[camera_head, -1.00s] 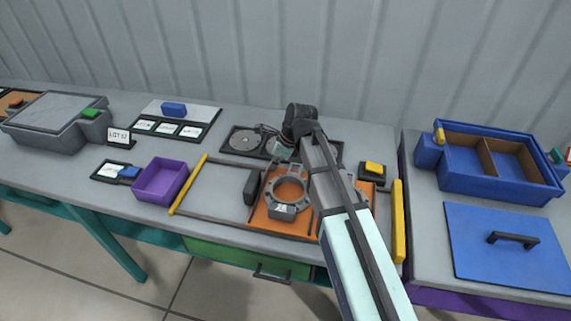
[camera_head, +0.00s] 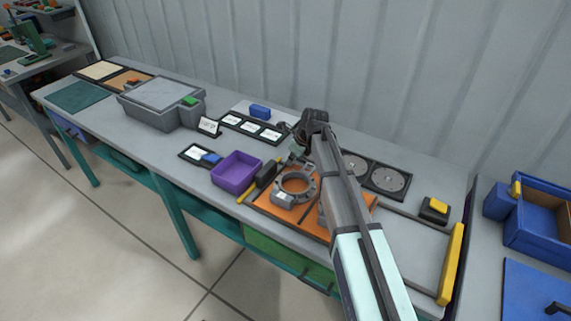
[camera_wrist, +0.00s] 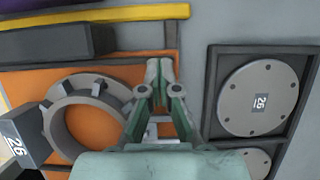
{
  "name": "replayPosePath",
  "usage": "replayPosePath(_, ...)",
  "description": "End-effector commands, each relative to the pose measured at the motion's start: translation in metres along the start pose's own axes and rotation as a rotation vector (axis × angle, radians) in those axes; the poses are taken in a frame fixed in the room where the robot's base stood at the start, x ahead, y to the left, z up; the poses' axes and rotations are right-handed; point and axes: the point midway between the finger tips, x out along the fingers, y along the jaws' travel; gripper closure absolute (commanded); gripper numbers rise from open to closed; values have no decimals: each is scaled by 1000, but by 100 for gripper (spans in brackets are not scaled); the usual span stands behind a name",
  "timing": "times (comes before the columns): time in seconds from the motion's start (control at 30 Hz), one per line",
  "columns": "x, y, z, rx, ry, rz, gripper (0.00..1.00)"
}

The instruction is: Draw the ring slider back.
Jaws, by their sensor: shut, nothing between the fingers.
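The ring slider is an orange plate (camera_head: 310,221) carrying a grey toothed ring (camera_head: 296,186) with a labelled block. It lies at the left end of its track, close to the left yellow bar (camera_head: 243,196). The ring also shows at the left of the wrist view (camera_wrist: 88,118), its block marked 26. My gripper (camera_head: 295,153) is shut and empty, low at the back of the plate beside the ring. In the wrist view its fingertips (camera_wrist: 164,68) are near the plate's edge; I cannot tell whether they touch it. My arm hides part of the plate.
A black block (camera_head: 266,173) stands at the left end by the yellow bar, beside a purple bin (camera_head: 237,172). A black tray with grey discs (camera_head: 391,179) lies behind the track. The track's right part is bare up to another yellow bar (camera_head: 451,264).

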Motion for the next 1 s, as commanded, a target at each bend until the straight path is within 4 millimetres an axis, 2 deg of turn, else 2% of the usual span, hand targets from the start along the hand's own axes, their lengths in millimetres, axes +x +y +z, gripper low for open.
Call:
replayPosePath(0.57,-3,-2,-1,4,2,-1,100)
replayPosePath(0.77,-22,-2,2,4,0,-2,100)
replayPosePath(1.0,-61,-2,6,6,0,-2,100)
